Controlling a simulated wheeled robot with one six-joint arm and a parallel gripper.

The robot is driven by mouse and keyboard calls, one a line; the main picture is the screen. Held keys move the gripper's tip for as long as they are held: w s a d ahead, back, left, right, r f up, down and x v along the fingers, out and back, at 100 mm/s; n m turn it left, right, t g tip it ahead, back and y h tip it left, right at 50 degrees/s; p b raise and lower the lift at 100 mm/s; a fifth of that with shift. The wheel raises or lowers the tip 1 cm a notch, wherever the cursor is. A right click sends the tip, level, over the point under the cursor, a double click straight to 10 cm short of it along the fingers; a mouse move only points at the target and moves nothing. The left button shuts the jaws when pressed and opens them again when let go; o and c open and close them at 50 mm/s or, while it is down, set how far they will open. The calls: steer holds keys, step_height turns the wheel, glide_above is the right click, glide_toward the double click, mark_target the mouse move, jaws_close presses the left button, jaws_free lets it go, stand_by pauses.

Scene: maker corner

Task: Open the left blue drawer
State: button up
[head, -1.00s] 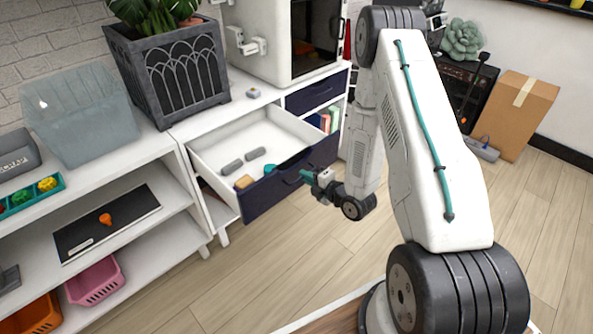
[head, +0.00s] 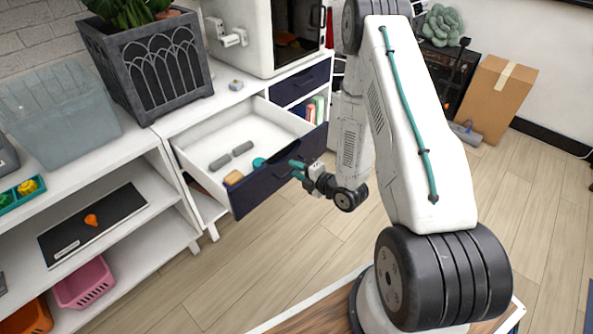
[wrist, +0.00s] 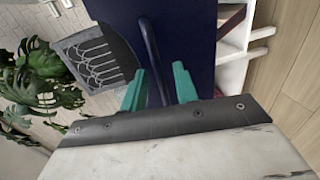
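The left blue drawer (head: 275,184) stands pulled well out of the white cabinet, its white inside in view. My gripper (head: 295,169) is at the drawer's dark blue front, near its right part. In the wrist view, the dark bar handle (wrist: 154,55) runs between the two teal fingers of my gripper (wrist: 159,88). The fingers are apart, with a gap showing on each side of the bar. The far side of the handle is hidden. Two grey pieces, a tan block (head: 233,177) and a teal round item (head: 259,162) lie in the drawer.
A second blue drawer (head: 302,82) is closed, above a shelf with books. A planter (head: 160,72) and a white machine stand on top. Shelves with a clear bin (head: 62,110) and baskets are at left. A cardboard box (head: 497,98) stands at right; floor in front is clear.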

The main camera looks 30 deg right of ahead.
steer(key=v, duration=0.7)
steer(key=shift+s, duration=0.35)
